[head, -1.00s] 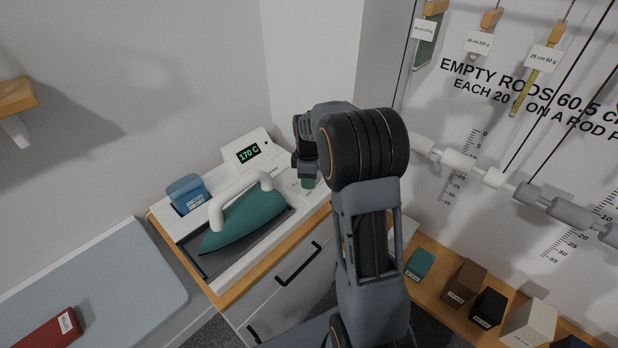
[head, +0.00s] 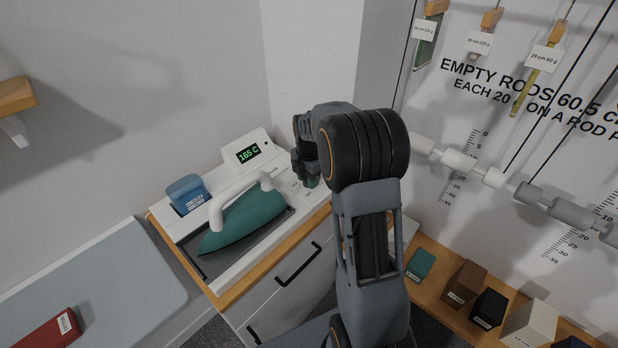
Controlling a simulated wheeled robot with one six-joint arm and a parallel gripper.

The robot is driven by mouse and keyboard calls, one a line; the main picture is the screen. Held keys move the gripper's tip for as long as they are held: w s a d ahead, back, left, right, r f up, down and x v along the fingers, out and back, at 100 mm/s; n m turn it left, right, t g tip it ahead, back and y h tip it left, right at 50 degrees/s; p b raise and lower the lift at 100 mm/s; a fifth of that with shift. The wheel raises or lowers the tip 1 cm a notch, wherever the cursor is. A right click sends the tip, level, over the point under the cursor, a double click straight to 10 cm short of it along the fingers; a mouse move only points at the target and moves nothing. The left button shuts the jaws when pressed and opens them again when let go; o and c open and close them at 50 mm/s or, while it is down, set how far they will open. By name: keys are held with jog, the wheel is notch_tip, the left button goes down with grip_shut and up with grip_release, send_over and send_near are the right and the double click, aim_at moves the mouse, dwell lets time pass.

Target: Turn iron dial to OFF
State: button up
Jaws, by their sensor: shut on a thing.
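The teal iron (head: 245,222) with a white handle (head: 232,198) rests on its dark plate in the white station on the cabinet. The station's display (head: 248,153) reads 165 C in green. My gripper (head: 308,180) is low over the station's right end, to the right of the iron handle, and is shut on the dial. The dial is mostly hidden by my gripper and wrist, so its pointer and the OFF mark cannot be read.
A blue labelled container (head: 187,193) stands left of the iron. An ironing board (head: 95,285) with a red block (head: 45,335) is at lower left. Hanging rods (head: 494,178) and a wooden shelf with several labelled blocks (head: 463,283) are at right.

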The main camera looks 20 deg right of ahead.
jog(key=shift+w+r+n, duration=0.1)
jog(key=shift+r+n, duration=0.05)
jog(key=shift+n, duration=0.45)
jog(key=o, duration=0.9)
notch_tip(320, 180, up, 14)
jog(key=shift+f, duration=0.2)
dwell(0.6)
